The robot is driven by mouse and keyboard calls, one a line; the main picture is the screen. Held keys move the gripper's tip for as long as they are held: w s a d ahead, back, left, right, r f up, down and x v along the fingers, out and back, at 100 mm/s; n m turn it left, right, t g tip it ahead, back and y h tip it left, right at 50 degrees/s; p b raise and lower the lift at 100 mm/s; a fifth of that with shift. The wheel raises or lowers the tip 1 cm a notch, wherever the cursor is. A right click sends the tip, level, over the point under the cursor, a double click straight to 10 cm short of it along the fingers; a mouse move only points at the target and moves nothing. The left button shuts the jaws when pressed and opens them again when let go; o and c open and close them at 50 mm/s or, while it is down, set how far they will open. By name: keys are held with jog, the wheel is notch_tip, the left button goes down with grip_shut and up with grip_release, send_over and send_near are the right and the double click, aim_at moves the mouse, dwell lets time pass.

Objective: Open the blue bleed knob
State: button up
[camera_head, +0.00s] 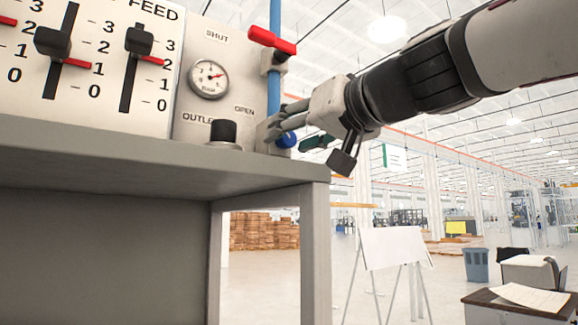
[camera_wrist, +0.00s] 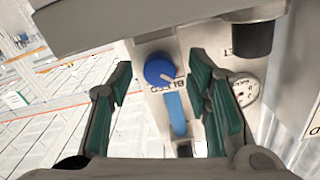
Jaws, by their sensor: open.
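The blue bleed knob (camera_wrist: 160,69) is a round blue knob with a light pointer line, on a grey plate marked BLEED in the wrist view. In the head view the blue knob (camera_head: 287,140) shows in part at the panel's right end, below the blue pipe (camera_head: 274,60). My gripper (camera_head: 293,124) is beside it, coming from the right. In the wrist view my gripper (camera_wrist: 160,85) is open, with green-padded fingers to the left and right of the knob. Both fingers look apart from it, and nothing is held.
The panel carries a red-handled valve (camera_head: 272,41), a pressure gauge (camera_head: 208,78), a black outlet knob (camera_head: 223,132) and feed sliders (camera_head: 138,40). The grey bench (camera_head: 150,160) lies under the panel.

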jog(key=shift+w+a, duration=0.15)
jog(key=shift+w, duration=0.15)
grip_shut()
